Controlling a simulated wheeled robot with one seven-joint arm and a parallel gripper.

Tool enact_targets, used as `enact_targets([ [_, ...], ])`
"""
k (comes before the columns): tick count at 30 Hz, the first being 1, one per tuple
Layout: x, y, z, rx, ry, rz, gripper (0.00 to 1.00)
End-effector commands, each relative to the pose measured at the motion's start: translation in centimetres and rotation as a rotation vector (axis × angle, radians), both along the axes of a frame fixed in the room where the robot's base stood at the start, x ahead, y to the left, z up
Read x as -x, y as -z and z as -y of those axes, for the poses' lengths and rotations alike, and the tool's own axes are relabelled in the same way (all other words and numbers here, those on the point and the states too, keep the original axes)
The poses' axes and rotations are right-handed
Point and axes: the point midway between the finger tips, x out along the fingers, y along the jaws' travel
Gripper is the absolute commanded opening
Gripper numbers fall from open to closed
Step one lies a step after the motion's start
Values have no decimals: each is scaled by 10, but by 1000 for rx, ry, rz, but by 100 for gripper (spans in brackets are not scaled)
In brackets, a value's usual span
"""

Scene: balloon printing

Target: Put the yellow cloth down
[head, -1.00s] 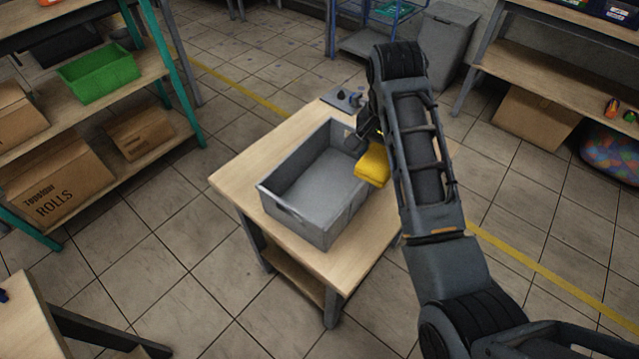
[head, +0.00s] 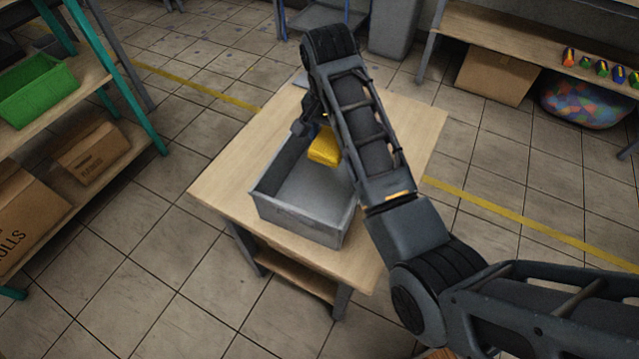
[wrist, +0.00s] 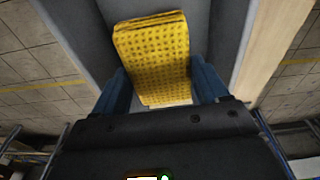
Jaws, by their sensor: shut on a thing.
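The yellow cloth (head: 324,148) is a folded block held over the grey bin's interior in the head view. In the wrist view the yellow cloth (wrist: 153,58) shows a dotted pattern and lies between two blue fingers. My gripper (wrist: 158,85) is shut on it. In the head view my gripper (head: 309,127) is at the far end of the arm, partly hidden by it. The grey bin (head: 297,218) is open on top and shows no contents in its visible part. My arm hides its right side.
The bin stands on a wooden table (head: 225,170) with bare top at left and right. A shelf with a green bin (head: 40,92) and cardboard boxes (head: 92,152) stands at left. Another shelf (head: 500,45) stands at the back right. Tiled floor surrounds the table.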

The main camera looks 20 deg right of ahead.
Motion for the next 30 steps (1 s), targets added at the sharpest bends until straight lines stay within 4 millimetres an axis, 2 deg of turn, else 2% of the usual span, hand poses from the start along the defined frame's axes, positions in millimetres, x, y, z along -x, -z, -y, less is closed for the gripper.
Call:
enact_targets([
  [10,1,52,0,0,-1,-4,44],
  [17,1,74,0,0,0,-3,44],
  [21,1,94,0,0,-1,-3,44],
  [25,1,104,0,1,-1,-1,44],
  [30,0,104,0,0,0,0,44],
])
